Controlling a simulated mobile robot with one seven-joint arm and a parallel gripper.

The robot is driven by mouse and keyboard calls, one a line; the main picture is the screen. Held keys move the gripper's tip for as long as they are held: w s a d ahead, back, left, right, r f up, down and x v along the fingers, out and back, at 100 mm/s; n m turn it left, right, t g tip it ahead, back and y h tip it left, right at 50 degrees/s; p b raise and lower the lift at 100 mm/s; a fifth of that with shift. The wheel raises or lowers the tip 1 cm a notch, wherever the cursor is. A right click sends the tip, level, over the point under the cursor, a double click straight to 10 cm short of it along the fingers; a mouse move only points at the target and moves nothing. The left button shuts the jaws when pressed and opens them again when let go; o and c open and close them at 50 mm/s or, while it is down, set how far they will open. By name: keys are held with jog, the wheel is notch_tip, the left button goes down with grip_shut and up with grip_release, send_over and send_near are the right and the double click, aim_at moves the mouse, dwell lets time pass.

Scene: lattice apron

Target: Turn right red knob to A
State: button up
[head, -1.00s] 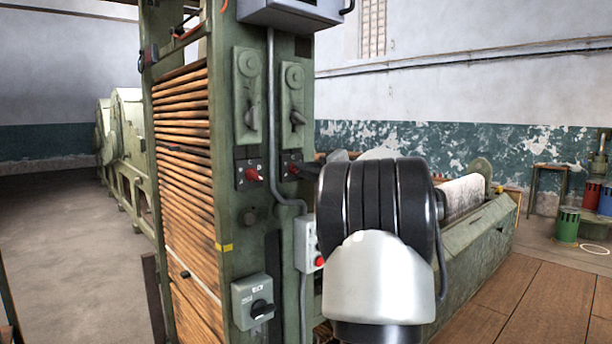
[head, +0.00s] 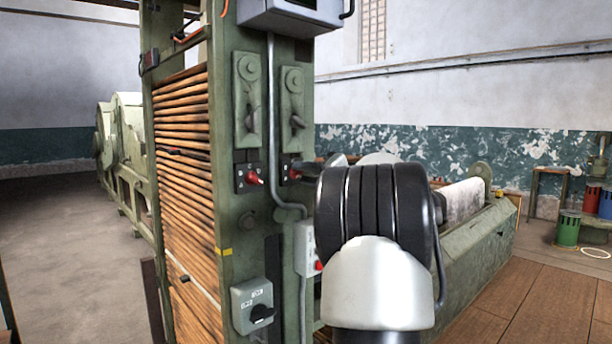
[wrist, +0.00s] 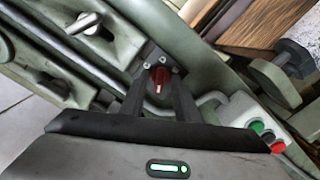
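The letters around the knob are not readable. The left red knob (head: 253,178) sits on a matching plate.
Two levers on green plates (head: 246,105) stand above the knobs. A grey conduit (head: 272,130) runs between them. A push-button box (head: 305,245) and a grey rotary switch box (head: 252,306) are below. The green button also shows in the wrist view (wrist: 257,128).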

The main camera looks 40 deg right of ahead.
jog(key=shift+s, duration=0.1)
jog(key=s+d+p, duration=0.1)
jog(key=s, duration=1.6)
jog(key=shift+d+p, duration=0.2)
jog(key=shift+p, duration=0.15)
